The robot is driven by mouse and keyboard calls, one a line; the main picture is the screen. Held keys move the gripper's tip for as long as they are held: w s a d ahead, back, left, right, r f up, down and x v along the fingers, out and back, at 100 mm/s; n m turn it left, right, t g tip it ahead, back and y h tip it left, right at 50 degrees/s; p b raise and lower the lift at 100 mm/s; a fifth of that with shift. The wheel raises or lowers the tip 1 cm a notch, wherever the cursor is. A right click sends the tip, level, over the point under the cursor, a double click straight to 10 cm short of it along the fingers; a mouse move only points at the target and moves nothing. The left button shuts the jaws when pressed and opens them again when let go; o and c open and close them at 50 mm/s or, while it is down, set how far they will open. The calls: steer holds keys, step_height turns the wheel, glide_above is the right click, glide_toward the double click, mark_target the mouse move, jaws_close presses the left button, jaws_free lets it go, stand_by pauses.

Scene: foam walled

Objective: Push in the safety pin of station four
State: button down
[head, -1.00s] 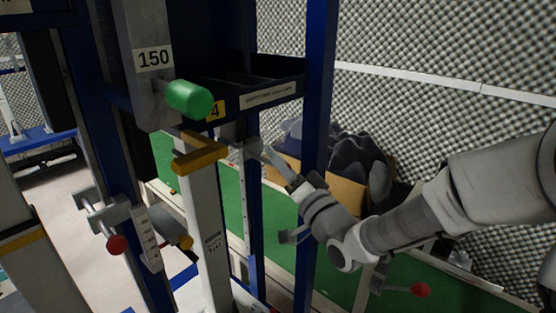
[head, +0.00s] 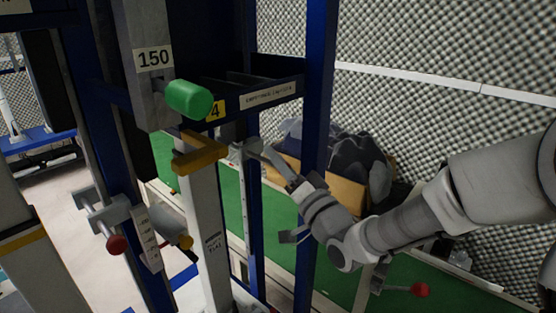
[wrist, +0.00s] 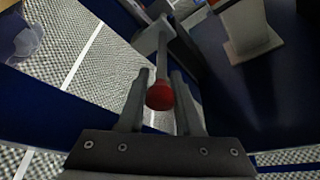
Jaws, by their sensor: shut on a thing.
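The yellow station label with a 4 (head: 216,108) is on the blue frame in the head view, beside a green knob (head: 188,99). In the wrist view, a red ball knob (wrist: 160,96) on a thin grey rod (wrist: 162,62) lies between the fingers of my gripper (wrist: 158,88). The rod runs away from me to a grey bracket (wrist: 153,36). My gripper is shut on the red knob, which I take for the safety pin's knob. In the head view my gripper (head: 268,152) reaches past the blue post, and the held knob cannot be made out there.
A blue upright (head: 316,130) stands close to my wrist. Another red knob (head: 117,245) sits on the left post and one (head: 420,290) at the lower right. A cardboard box (head: 347,192) with dark lumps stands behind, on green floor. Foam walls close off the back.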

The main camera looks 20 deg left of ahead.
mark_target(256, 156)
steer(key=a, duration=0.1)
steer(key=w+a+b, duration=0.1)
steer(key=a, duration=0.2)
steer(key=shift+w+r, duration=0.1)
steer(key=shift+w, duration=0.2)
steer(key=c, duration=0.9)
jaws_free()
steer(key=shift+a, duration=0.1)
steer(key=shift+o, duration=0.2)
steer(key=shift+f+b, duration=0.2)
steer(key=shift+b, duration=0.1)
